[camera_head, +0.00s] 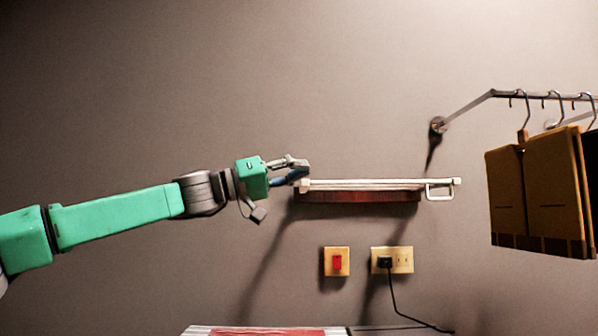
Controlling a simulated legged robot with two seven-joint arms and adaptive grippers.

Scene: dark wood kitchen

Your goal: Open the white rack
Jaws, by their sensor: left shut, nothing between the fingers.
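The white rack (385,184) is a flat, thin frame that lies level against the wall, above a dark reddish-brown base (357,197). A white loop-shaped handle (440,192) sticks out at its right end. My left arm reaches in from the left. My left gripper (301,172) is shut and empty at the rack's left end, with its fingers very close to the left corner. I cannot tell whether they touch it. My right gripper is not in view.
A metal rail (545,96) with hooks holds brown boards (540,190) at the right. A red switch (337,262) and an outlet (403,260) with a black plug are below the rack. A surface with a red top (265,332) shows at the bottom edge.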

